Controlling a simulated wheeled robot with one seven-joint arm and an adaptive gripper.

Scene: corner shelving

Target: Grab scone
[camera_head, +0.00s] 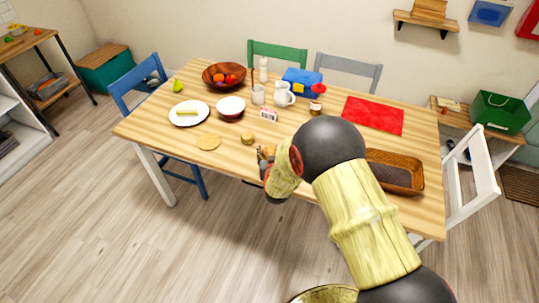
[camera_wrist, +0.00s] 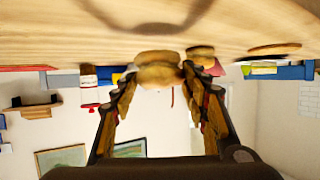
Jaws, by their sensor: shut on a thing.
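A golden-brown scone (camera_wrist: 158,75) sits between the two fingertips of my gripper (camera_wrist: 156,82) in the wrist view, which is upside down. The fingers are shut on its sides, and it is close to the tabletop. In the head view my gripper (camera_head: 265,160) is at the table's front edge, partly hidden by my arm, with only a bit of the scone showing. A second small round brown bun (camera_head: 247,138) lies on the table just left of my gripper; it seems to show beside the fingers in the wrist view (camera_wrist: 201,52).
A wicker basket (camera_head: 411,163) is at right, and a red mat (camera_head: 373,115) lies beyond.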

